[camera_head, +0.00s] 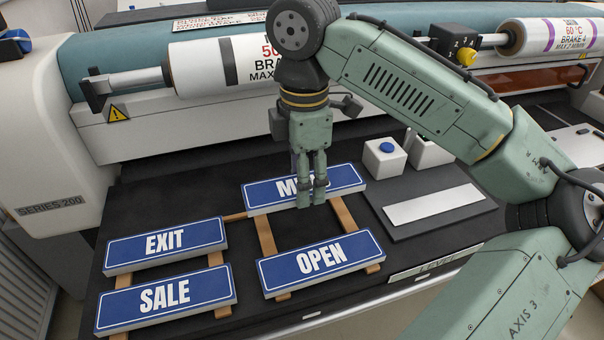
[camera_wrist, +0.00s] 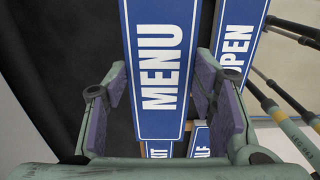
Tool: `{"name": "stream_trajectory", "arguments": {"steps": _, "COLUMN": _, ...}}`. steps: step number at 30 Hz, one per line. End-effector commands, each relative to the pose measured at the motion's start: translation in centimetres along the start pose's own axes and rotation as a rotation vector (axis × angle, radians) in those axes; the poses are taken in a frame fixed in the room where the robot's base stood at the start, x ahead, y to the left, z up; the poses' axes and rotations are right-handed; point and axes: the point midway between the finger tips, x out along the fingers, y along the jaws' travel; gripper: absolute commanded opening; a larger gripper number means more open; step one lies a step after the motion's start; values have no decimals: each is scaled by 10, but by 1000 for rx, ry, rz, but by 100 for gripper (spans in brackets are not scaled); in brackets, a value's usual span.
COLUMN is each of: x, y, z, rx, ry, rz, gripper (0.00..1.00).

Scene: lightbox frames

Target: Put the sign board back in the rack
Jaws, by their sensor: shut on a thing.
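The MENU sign board (camera_head: 262,194) is a blue plate with white letters and a white border, and it fills the middle of the wrist view (camera_wrist: 160,85). My gripper (camera_head: 312,196) points down and is shut on its long edges, hiding part of the word in the head view. The wooden rack (camera_head: 265,236) has pale slats under the signs. The MENU board is over the far end of the right-hand pair of slats, behind the OPEN sign (camera_head: 320,259). I cannot tell whether it touches the slats.
The EXIT sign (camera_head: 165,244) and SALE sign (camera_head: 165,298) lie on the left slats. A grey plate with a blank white strip (camera_head: 432,205) and white block with a blue top (camera_head: 386,158) are right. The large printing machine (camera_head: 150,142) stands behind.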

Motion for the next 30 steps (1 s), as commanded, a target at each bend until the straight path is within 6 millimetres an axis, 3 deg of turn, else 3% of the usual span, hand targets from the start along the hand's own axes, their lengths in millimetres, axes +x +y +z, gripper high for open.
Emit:
{"name": "stream_trajectory", "arguments": {"steps": 18, "x": 58, "y": 0, "z": -1, "rx": -3, "ry": 2, "rz": -1, "gripper": 17}}
{"name": "stream_trajectory", "arguments": {"steps": 30, "x": 64, "y": 0, "z": 0, "rx": -2, "ry": 0, "rz": -1, "gripper": 17}}
